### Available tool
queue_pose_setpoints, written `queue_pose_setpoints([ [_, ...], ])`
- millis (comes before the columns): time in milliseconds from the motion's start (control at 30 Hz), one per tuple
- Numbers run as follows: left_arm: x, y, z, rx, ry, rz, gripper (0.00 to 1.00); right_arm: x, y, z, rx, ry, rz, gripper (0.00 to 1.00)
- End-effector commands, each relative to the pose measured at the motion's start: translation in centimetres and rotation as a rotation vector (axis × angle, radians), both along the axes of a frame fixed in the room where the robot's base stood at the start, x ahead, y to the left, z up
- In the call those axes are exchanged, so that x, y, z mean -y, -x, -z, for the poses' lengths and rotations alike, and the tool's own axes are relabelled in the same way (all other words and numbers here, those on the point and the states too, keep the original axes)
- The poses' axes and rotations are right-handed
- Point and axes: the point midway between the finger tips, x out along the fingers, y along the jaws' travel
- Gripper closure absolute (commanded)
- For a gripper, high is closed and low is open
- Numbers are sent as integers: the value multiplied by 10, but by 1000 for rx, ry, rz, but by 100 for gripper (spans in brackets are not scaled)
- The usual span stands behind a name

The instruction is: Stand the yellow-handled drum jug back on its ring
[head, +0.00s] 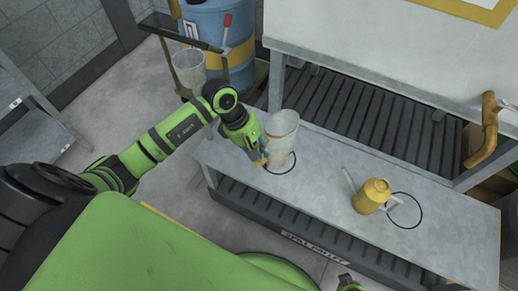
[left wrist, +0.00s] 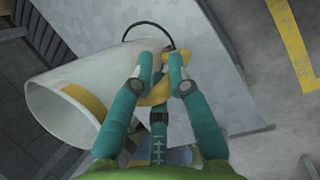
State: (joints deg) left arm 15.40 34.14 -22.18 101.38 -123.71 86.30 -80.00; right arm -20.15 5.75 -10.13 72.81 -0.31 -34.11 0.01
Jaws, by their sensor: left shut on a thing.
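The drum jug (head: 283,127) is a pale, cloudy vessel that widens to an open mouth at the top. It also shows in the left wrist view (left wrist: 70,75), with a yellow patch on its side. My left gripper (head: 262,157) is shut on its yellow handle (left wrist: 158,92). The jug looks about upright over the bench, partly over a black ring (head: 294,160). Part of the ring is hidden behind the jug. I cannot tell whether its base touches the bench.
A yellow oil can (head: 372,195) stands on the bench (head: 335,205) beside a second black ring (head: 418,215). A slatted rack (head: 370,120) runs behind the bench. A blue drum (head: 222,30) and another clear jug (head: 188,68) are at the back left.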

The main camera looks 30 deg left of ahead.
Motion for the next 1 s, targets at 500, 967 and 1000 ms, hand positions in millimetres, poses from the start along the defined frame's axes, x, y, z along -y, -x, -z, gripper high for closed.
queue_pose_setpoints([
  [500,0,0,0,0,1,1,59,1,6,1,-12,2,3,100],
  [967,-32,6,-73,4,-4,0,59,2,-3,2,23,-1,-3,100],
  [1000,-35,7,-80,4,-3,0,59,2,-3,2,26,-1,-4,100],
])
